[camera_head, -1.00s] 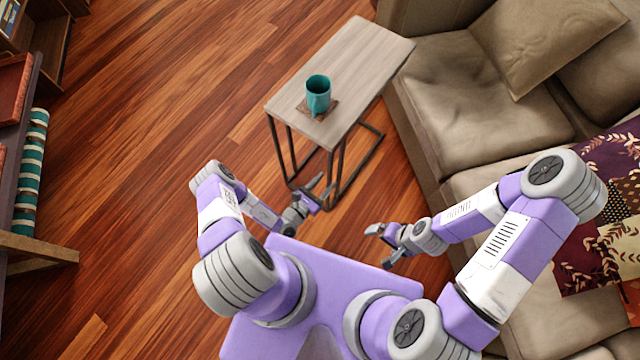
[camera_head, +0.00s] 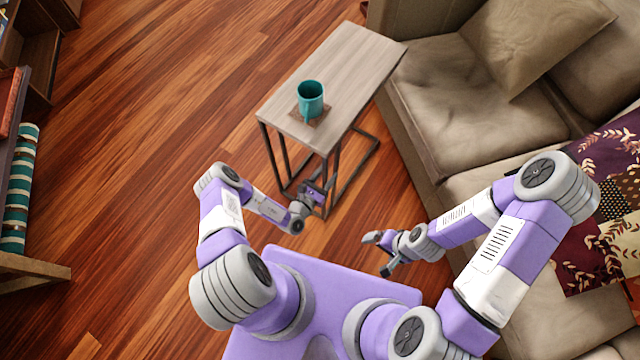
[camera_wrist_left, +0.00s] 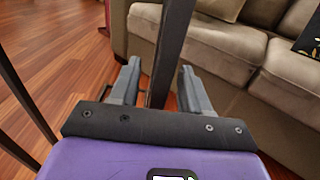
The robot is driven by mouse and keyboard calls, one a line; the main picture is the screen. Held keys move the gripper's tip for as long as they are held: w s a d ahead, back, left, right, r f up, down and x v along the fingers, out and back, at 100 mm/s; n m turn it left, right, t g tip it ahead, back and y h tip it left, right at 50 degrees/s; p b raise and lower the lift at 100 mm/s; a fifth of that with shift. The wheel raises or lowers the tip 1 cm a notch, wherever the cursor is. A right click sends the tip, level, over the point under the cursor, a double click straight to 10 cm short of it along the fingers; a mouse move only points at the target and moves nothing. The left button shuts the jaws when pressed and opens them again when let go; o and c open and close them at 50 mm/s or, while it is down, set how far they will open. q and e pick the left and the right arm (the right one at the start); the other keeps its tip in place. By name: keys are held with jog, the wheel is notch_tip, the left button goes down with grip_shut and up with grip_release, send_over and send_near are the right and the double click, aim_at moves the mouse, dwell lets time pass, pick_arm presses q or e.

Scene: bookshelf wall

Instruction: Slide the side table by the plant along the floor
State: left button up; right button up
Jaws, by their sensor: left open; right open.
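The side table (camera_head: 345,72) has a light wood top and a dark metal frame, and it stands upright on the floor beside the sofa. A teal mug (camera_head: 310,98) sits on a brown coaster (camera_head: 325,119) near the table's front end. My left gripper (camera_head: 322,192) is at the table's near legs. In the left wrist view a dark table leg (camera_wrist_left: 166,60) rises between the two open fingers (camera_wrist_left: 158,88), with gaps beside it. My right gripper (camera_head: 377,252) is open and empty, short of the table on the right. No plant shows.
The beige sofa (camera_head: 440,100) stands close along the table's right side, with a patterned throw (camera_head: 590,240) on it. Wooden floor (camera_head: 150,130) is clear to the left. Shelving (camera_head: 30,265) with a striped teal item (camera_head: 20,190) stands at the left edge.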

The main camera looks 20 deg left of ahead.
pick_arm(q)
jog(key=shift+w+d, duration=0.1)
jog(key=shift+w, duration=0.35)
grip_shut()
dwell(1.2)
